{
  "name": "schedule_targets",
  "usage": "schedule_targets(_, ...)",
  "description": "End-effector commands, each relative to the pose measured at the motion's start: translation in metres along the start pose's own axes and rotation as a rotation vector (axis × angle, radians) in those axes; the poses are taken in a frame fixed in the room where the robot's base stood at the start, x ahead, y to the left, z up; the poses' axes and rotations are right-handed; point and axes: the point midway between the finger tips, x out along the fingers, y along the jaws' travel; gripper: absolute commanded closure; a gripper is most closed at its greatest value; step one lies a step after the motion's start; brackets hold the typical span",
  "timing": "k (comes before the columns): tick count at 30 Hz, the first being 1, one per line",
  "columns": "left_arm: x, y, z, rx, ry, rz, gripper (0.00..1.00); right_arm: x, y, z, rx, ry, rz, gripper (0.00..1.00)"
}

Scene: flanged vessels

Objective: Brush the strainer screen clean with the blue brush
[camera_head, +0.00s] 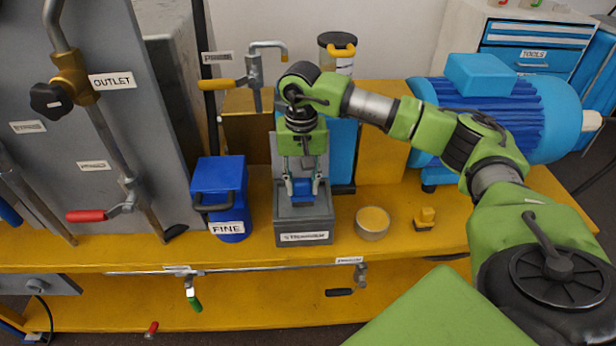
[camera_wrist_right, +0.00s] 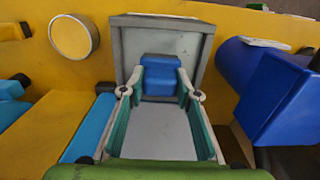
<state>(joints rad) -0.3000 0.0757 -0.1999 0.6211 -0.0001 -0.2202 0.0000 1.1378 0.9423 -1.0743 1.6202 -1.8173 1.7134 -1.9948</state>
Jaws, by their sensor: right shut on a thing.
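My right gripper (camera_head: 303,189) points down over a grey box (camera_head: 304,228) with a white label, which looks like the strainer housing, on the yellow bench. It is shut on the blue brush (camera_head: 301,187), one fingertip on each side. In the right wrist view, the gripper (camera_wrist_right: 160,72) grips the blue brush (camera_wrist_right: 160,88) at the grey box (camera_wrist_right: 195,45). A pale grey flat surface (camera_wrist_right: 160,135) shows between the fingers; I cannot tell if it is the screen. The brush's bristles are hidden, so contact is unclear. My left gripper is out of view.
A blue canister labelled FINE (camera_head: 226,180) stands close left of the box. A blue motor (camera_head: 500,115) stands at the back right. The bench's front right is clear.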

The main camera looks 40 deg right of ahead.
Motion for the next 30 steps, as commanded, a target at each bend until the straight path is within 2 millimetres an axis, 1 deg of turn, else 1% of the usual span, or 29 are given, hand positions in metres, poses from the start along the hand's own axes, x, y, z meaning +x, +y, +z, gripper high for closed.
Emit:
schedule_targets(11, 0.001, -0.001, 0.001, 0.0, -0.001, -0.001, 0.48, 0.002, 0.001, 0.002, 0.0, -0.003, 0.002, 0.87)
schedule_targets(14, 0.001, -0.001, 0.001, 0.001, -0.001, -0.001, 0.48, 0.002, 0.006, 0.002, 0.001, -0.004, 0.003, 0.87)
schedule_targets(21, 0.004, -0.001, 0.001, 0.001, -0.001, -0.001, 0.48, 0.001, 0.028, 0.003, 0.001, -0.003, 0.004, 0.87)
schedule_targets(24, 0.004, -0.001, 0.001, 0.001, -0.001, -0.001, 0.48, 0.0, 0.031, 0.003, 0.0, -0.003, 0.003, 0.87)
schedule_targets(30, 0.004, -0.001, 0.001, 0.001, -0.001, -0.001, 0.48, -0.001, 0.03, 0.003, 0.0, -0.003, 0.002, 0.87)
